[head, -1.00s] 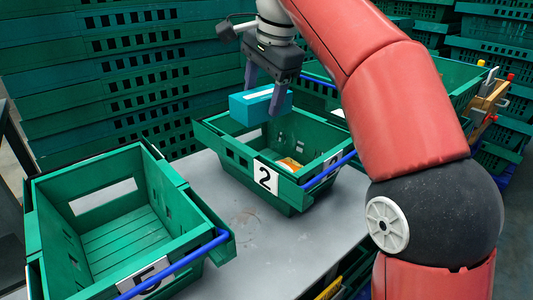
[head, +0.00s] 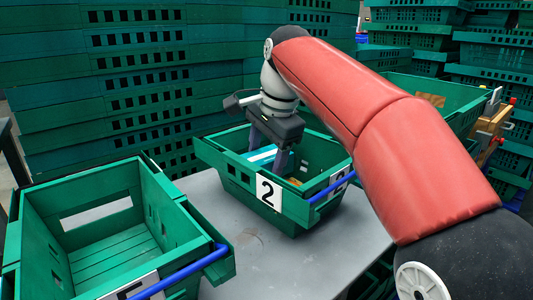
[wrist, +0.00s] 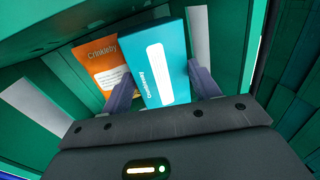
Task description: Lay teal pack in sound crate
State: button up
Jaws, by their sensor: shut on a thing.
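The teal pack (wrist: 160,62) is a box with a white label, between the two fingers of my gripper (wrist: 163,88) in the wrist view. My gripper (head: 270,160) is shut on it and reaches down inside the green crate marked 2 (head: 225,170). The teal pack's top (head: 262,153) shows in the head view below the crate's rim. An orange pack (wrist: 103,72) lies in the same crate, beside the teal pack in the wrist view. Whether the teal pack touches the crate floor is hidden.
An empty green crate (head: 185,222) with a blue handle bar stands at the left on the grey table (head: 250,250). Another green crate (head: 455,92) stands behind my arm at the right. Stacks of green crates (head: 130,70) rise at the back.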

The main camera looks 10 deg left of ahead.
jog(key=shift+f, duration=0.45)
jog(key=o, duration=1.1)
jog(key=shift+c, duration=0.2)
jog(key=p+v, duration=0.5)
jog(key=v, duration=0.8)
jog(key=shift+w, duration=0.2)
jog(key=shift+r, duration=0.1)
